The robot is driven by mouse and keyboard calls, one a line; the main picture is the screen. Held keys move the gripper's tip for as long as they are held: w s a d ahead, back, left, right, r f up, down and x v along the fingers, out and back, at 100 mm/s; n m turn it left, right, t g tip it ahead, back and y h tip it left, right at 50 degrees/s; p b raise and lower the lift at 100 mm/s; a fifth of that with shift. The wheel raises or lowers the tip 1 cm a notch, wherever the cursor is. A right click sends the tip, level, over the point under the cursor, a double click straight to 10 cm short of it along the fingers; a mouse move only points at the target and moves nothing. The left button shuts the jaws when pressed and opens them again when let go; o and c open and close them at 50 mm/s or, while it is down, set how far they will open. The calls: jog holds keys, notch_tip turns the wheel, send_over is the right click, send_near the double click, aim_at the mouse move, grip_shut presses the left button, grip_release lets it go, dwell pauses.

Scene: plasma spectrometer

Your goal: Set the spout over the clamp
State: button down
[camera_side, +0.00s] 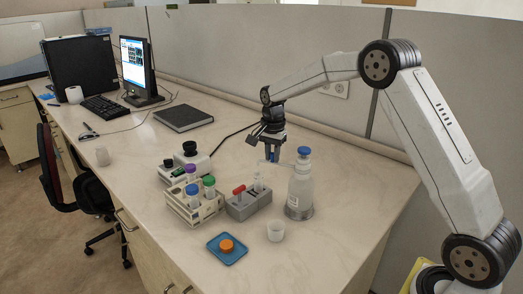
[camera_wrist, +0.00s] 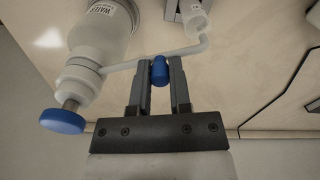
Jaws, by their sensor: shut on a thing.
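A white wash bottle (camera_side: 300,192) with a blue cap (camera_side: 304,151) stands on the bench, its WATER label showing in the wrist view (camera_wrist: 97,22). Its thin spout (camera_wrist: 128,66) reaches sideways from the neck. My gripper (camera_side: 272,156) is shut on the spout's blue grip (camera_wrist: 160,70), with one finger on each side. The clamp appears to be the grey block (camera_side: 248,206) with a red handle (camera_side: 239,189) and an upright clear tube (camera_side: 257,183). The spout's bent tip (camera_wrist: 205,42) shows close to the tube's mouth (camera_wrist: 195,22), above it in the side view; exact alignment is unclear.
A rack of capped tubes (camera_side: 194,206) and a white device with black knobs (camera_side: 186,162) stand left of the clamp. A small white cup (camera_side: 275,231) and a blue tray (camera_side: 220,253) with an orange cap (camera_side: 227,246) lie in front. The bench right of the bottle is clear.

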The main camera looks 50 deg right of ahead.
jog(key=shift+d+r, duration=0.1)
jog(key=shift+d, duration=0.05)
jog(key=c, duration=0.8)
grip_release()
jog(key=shift+w, duration=0.1)
jog(key=shift+o, duration=1.3)
jog(key=shift+r, duration=3.9)
